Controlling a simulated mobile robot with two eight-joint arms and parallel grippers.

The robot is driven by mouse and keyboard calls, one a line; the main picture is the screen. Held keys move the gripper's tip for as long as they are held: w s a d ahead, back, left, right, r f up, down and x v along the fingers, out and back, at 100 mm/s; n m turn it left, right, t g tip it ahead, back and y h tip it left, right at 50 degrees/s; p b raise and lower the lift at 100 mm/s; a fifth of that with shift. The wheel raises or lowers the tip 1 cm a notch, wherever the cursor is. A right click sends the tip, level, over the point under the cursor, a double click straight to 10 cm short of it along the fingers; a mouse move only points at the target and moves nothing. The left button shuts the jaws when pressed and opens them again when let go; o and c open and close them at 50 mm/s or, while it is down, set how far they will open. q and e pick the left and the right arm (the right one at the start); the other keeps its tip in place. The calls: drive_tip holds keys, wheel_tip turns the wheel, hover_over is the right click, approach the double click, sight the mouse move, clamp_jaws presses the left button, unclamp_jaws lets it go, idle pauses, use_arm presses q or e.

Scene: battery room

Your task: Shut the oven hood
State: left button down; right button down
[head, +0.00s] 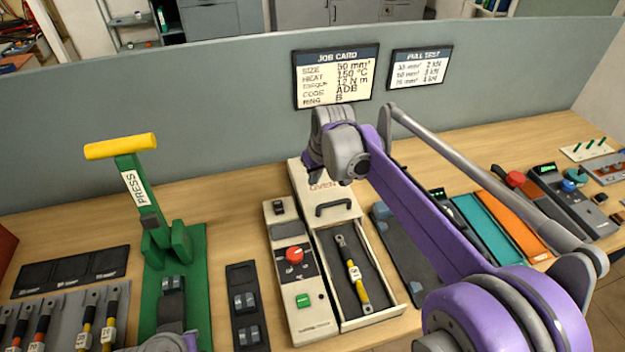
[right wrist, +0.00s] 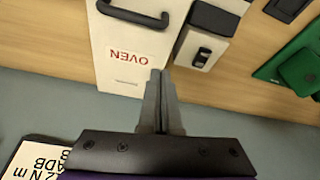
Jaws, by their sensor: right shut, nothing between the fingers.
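The oven is a cream box with its hood (head: 318,190) slid to the back, and its dark tray lies uncovered in front. The hood has a dark handle (head: 333,206) and a red OVEN label, which also shows on the hood in the right wrist view (right wrist: 128,58). A cable lug with a yellow sleeve (head: 357,284) lies in the open tray. My right gripper (right wrist: 160,75) is shut and empty at the hood's back end, beyond the handle. Whether its fingertips touch the hood I cannot tell. In the head view my right wrist hides part of the hood's back.
A green press (head: 190,262) with a yellow-topped lever stands left of the oven. The oven's control panel (head: 297,270) has a red knob and green button. Teal (head: 487,225) and orange trays lie to the right. A grey partition (head: 200,110) rises behind the bench.

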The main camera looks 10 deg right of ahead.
sight(307, 197)
drive_tip(key=x, duration=0.9)
drive_tip(key=s, duration=0.3)
drive_tip(key=shift+d+r, duration=0.3)
drive_tip(key=shift+s+d+f, duration=0.1)
drive_tip(key=shift+s, duration=0.4)
drive_tip(key=shift+s, duration=0.1)
